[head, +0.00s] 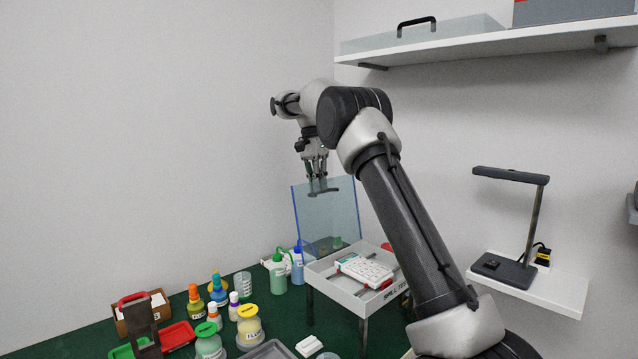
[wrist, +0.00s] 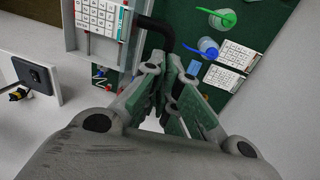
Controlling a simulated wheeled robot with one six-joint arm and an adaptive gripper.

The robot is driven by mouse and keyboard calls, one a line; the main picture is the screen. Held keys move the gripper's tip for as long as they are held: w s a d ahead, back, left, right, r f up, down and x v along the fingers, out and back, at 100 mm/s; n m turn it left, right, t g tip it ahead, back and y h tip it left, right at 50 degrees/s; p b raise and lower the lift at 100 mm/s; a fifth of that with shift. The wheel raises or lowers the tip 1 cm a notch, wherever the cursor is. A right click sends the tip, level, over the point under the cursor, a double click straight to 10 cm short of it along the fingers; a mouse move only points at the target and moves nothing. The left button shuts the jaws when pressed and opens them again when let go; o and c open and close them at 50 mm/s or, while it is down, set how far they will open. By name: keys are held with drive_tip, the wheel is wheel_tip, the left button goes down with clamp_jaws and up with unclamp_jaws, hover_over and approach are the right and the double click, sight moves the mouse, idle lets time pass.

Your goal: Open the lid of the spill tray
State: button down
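The spill tray (head: 330,283) is a white, shallow tray on dark legs in the head view. Its clear, blue-edged lid (head: 335,222) stands up steeply at the tray's back edge, so the tray is uncovered. The lid's black handle (head: 329,191) is near the lid's top edge. My gripper (head: 317,183) points down with its fingertips at this handle. In the wrist view, the black handle (wrist: 155,26) runs to the fingertips (wrist: 172,62). The fingers are close together there, but I cannot tell whether they grip it.
A white keypad (head: 364,269) lies in the tray. Bottles, including a green one (head: 278,276), and yellow-lidded jars (head: 249,325) crowd the green table left of it. A lamp (head: 512,220) stands on a small right-hand shelf. A wall shelf (head: 480,45) hangs above. Wall surrounds the table.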

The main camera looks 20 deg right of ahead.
drive_tip(key=shift+a+f, duration=0.2)
drive_tip(key=shift+f, duration=1)
drive_tip(key=c, duration=1.5)
unclamp_jaws()
drive_tip(key=shift+w, duration=0.1)
drive_tip(key=shift+w+f, duration=0.1)
drive_tip(key=shift+f, duration=0.05)
drive_tip(key=shift+o, duration=0.4)
drive_tip(key=o, duration=0.7)
